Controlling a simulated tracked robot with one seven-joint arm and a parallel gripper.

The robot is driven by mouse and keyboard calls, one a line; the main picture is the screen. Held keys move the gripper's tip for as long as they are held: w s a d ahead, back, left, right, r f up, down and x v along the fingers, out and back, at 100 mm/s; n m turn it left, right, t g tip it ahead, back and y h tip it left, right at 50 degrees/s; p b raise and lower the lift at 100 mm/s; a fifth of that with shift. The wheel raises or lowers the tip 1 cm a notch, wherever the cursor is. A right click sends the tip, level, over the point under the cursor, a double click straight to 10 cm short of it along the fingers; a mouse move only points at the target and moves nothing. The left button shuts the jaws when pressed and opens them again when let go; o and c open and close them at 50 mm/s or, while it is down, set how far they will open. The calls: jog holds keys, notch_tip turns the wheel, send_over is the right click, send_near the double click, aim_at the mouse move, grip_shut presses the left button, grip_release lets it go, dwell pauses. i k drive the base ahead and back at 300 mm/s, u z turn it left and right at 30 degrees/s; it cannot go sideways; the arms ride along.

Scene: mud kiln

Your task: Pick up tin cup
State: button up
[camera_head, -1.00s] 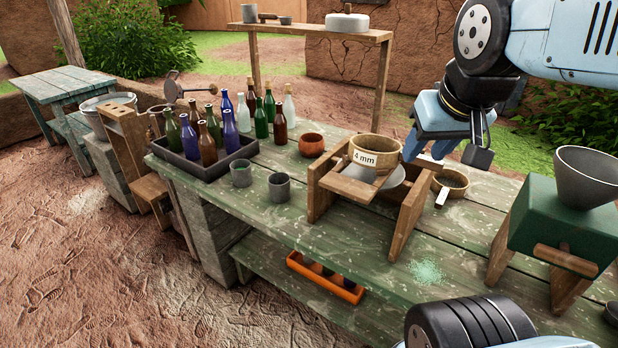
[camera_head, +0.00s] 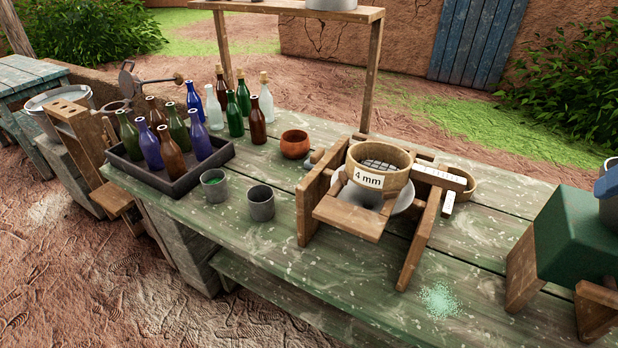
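Two small grey metal cups stand upright on the green bench, left of the wooden sieve stand. The left cup (camera_head: 215,188) holds something green. The right cup (camera_head: 261,206) looks dark inside, and I see no contents in it. The two cups stand close together but apart, in front of the bottle tray. My gripper is not in view. A blue piece at the far right edge may be part of my arm, but I cannot tell.
A dark tray (camera_head: 176,190) of bottles stands left, loose bottles and a brown bowl (camera_head: 295,145) behind. The 4 mm sieve (camera_head: 381,165) on its wooden stand (camera_head: 347,218) and a green machine (camera_head: 575,245) stand right. Green grains (camera_head: 439,300) lie in front. The bench by the cups is clear.

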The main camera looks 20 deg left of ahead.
aim_at(260, 198)
jog(key=u, duration=0.2)
jog(key=i, duration=0.15)
jog(key=z, duration=1.9)
jog(key=k, duration=0.95)
jog(key=u, duration=0.4)
jog(key=k, duration=1.5)
jog(key=u, duration=0.55)
jog(key=i, duration=0.7)
jog(key=u, duration=0.15)
